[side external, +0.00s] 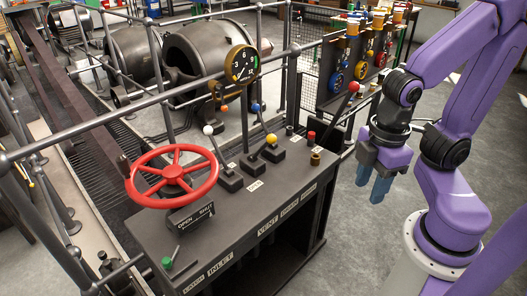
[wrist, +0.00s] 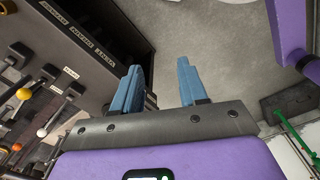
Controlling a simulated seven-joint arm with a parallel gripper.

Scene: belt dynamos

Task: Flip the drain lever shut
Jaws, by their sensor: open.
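A dark control desk (side external: 150,240) carries several short levers on its top. One has a white knob (side external: 208,130), one a blue knob (side external: 256,107), one a yellow knob (side external: 271,139). A longer lever with a red knob (side external: 352,88) leans to the right at the desk's far right end. My gripper (side external: 370,188) is open and empty, pointing down right of the desk, apart from every lever. In the wrist view its blue fingers (wrist: 158,72) are spread over bare floor; a yellow knob (wrist: 23,94) shows at left.
A red handwheel (side external: 172,176) stands at the desk's left end. A round gauge (side external: 241,65) rises behind the levers, with a grey rail (side external: 95,127) running past. A panel of coloured dials (side external: 362,68) stands behind right. Grey floor (side external: 350,245) right of the desk is clear.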

